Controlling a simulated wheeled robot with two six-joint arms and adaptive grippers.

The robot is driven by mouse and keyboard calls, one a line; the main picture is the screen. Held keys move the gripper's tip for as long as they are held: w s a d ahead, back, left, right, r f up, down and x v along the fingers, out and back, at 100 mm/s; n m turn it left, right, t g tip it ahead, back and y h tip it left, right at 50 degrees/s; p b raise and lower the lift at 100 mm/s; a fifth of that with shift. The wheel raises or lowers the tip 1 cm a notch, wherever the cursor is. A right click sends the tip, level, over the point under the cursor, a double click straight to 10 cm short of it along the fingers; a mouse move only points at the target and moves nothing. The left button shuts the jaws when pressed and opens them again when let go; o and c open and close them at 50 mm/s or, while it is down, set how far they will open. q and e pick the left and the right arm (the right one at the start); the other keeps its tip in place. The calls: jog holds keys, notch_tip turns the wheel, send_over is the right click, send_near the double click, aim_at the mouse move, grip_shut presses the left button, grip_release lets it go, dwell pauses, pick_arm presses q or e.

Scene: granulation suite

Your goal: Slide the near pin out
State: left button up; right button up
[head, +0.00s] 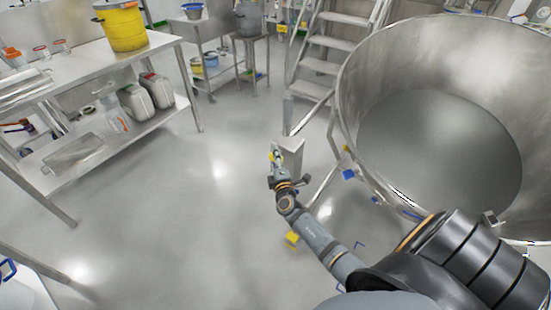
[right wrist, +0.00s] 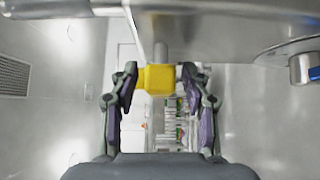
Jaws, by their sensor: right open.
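In the right wrist view, a pin's yellow block-shaped head (right wrist: 157,79) sits on a short grey shaft under a steel body. My right gripper (right wrist: 159,86) is open, with one finger on each side of the yellow head. The left finger is very close to it, and a gap shows at the right finger. I cannot tell whether either touches. In the head view, my right gripper (head: 275,156) is small and reaches to a grey post (head: 292,158) beside the large steel vessel; the pin head is mostly hidden there. My left gripper is out of view.
The large open steel vessel (head: 356,150) stands at the right. Steel steps (head: 318,65) rise behind the post. A bench (head: 160,40) with a yellow bucket (head: 122,25) stands at the left. The floor (head: 190,200) between is clear.

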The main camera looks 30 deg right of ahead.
aim_at(270, 158)
grip_shut()
jog(key=shift+a, duration=0.1)
jog(key=shift+s+a+f+b, duration=0.1)
jog(key=shift+s+a+b, duration=0.15)
jog(key=shift+a, duration=0.25)
jog(key=shift+s+a+f+b, duration=0.1)
jog(key=shift+s+a+b, duration=0.15)
jog(key=shift+a, duration=0.2)
jog(key=shift+s+a, duration=0.1)
jog(key=shift+a, duration=0.15)
grip_release()
jog(key=shift+a+r, duration=0.15)
jog(key=shift+r, duration=0.05)
